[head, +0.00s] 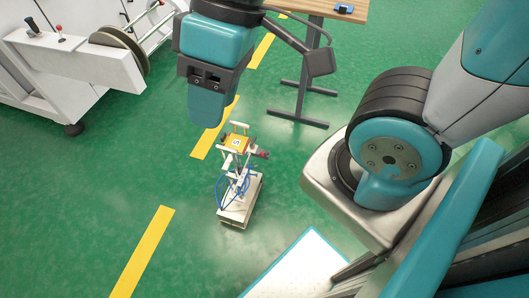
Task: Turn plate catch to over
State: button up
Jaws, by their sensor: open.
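A small white stand (238,205) is on the green floor near the middle of the head view. It carries a yellow plate (237,143) with a dark mark, a pale bar above it, a red knob (263,155) at its right and blue hoses lower down. I cannot tell which part is the plate catch, or how it is turned. My gripper (318,61) shows partly at the top, as a black finger linkage spread to the right. It is open, and nothing shows at the visible finger. My teal wrist hides the rest. In the picture it sits above the stand, apart from it.
A white machine (75,65) with a roller disc stands at the upper left. A wooden-topped table (320,8) with grey legs is at the top. A white panel with a blue edge (300,265) is at the bottom. Green floor around the stand is mostly clear, with yellow stripes.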

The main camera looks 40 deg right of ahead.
aim_at(252, 144)
jog(key=u, duration=0.2)
jog(key=k, duration=0.25)
jog(key=z, duration=0.75)
jog(key=i, duration=0.95)
jog(key=k, duration=1.05)
jog(key=u, duration=0.8)
jog(key=i, duration=0.8)
jog(key=z, duration=1.65)
